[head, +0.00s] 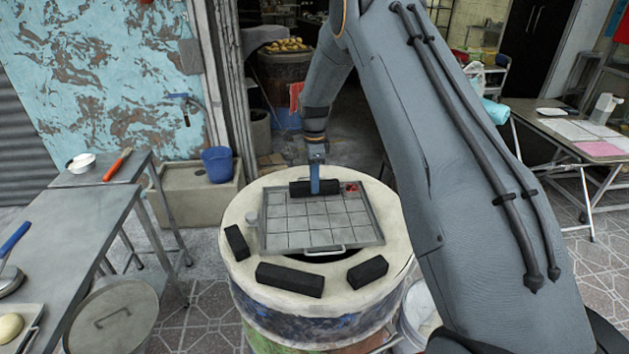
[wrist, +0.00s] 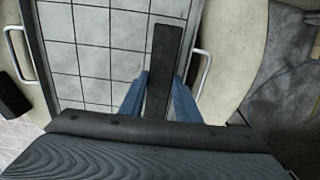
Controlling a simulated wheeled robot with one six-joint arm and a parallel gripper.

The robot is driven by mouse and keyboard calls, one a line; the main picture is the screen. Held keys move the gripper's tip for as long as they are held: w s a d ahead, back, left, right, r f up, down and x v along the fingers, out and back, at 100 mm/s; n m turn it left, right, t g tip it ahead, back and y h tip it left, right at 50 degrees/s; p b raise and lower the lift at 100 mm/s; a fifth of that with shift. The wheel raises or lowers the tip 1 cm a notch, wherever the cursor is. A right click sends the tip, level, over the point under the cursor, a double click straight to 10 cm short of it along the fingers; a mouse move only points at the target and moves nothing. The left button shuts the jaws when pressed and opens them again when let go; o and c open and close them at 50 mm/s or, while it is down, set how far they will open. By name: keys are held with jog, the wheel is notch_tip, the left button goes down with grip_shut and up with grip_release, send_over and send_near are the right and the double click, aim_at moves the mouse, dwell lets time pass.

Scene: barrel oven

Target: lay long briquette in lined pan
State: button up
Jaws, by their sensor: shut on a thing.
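The lined pan (head: 380,238) is a shallow metal tray with pale square tiles, lying on top of the barrel oven. My gripper (head: 315,184) is at the pan's far side, its blue fingers shut on a long black briquette (head: 300,188). In the wrist view the briquette (wrist: 163,62) sits between the two blue fingers (wrist: 158,97) and lies over the tiles near one handled edge of the pan (wrist: 40,60). I cannot tell whether it touches the tiles. The far finger is partly hidden in the head view.
Black briquettes lie on the barrel's pale rim at left (head: 237,242), front (head: 289,280) and right (head: 367,272). A metal table (head: 90,215) is at left.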

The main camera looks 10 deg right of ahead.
jog(key=shift+f, duration=0.4)
jog(key=shift+f, duration=0.15)
jog(key=o, duration=0.8)
jog(key=shift+o, duration=0.2)
notch_tip(320, 180, up, 11)
jog(key=b, duration=0.4)
jog(key=s+f+n, duration=0.1)
jog(key=s+n, duration=0.8)
jog(key=s, duration=0.8)
jog(key=s+f+n+t, duration=0.1)
jog(key=s+n, duration=0.9)
jog(key=s, duration=0.8)
